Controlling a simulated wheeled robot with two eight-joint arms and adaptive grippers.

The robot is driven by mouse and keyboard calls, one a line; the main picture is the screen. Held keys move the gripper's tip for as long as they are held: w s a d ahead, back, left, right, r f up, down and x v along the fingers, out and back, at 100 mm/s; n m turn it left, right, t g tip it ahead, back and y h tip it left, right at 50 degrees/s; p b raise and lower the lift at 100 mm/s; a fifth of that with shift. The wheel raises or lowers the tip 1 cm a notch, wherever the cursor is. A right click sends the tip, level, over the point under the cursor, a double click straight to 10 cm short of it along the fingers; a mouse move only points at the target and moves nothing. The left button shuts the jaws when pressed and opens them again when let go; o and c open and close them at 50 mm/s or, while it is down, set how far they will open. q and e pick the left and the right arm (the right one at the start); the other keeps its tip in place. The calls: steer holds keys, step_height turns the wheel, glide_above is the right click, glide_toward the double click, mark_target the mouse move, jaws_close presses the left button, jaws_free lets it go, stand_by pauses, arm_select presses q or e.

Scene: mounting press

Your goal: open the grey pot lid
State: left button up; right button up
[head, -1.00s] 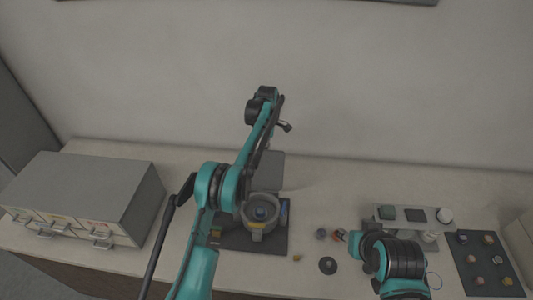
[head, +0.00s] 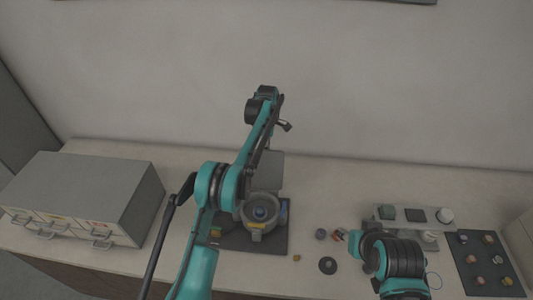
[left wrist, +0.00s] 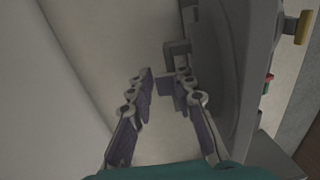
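The grey pot (head: 261,212) stands on a dark mat, its round top showing a blue piece in the middle. A grey panel (head: 268,172) stands behind it; I cannot tell whether it is the lid. In the left wrist view a large grey rounded body (left wrist: 228,65) with a small block-like tab (left wrist: 177,50) fills the right side, probably the lid. My left gripper (left wrist: 165,86) is open, its fingers apart near the tab; contact is unclear.
A grey drawer cabinet (head: 85,195) stands at left. A panel with a green square and a white knob (head: 445,215) stands at right, beside a dark tray (head: 470,248) with several small pieces. Small parts and a black disc (head: 327,265) lie between pot and right arm.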

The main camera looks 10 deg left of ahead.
arm_select(q)
step_height(320, 180, up, 7)
steer(key=shift+w+r, duration=0.2)
steer(key=shift+w, duration=0.2)
arm_select(e)
steer(key=shift+w+f, duration=0.15)
steer(key=shift+w, duration=0.25)
steer(key=shift+s, duration=0.1)
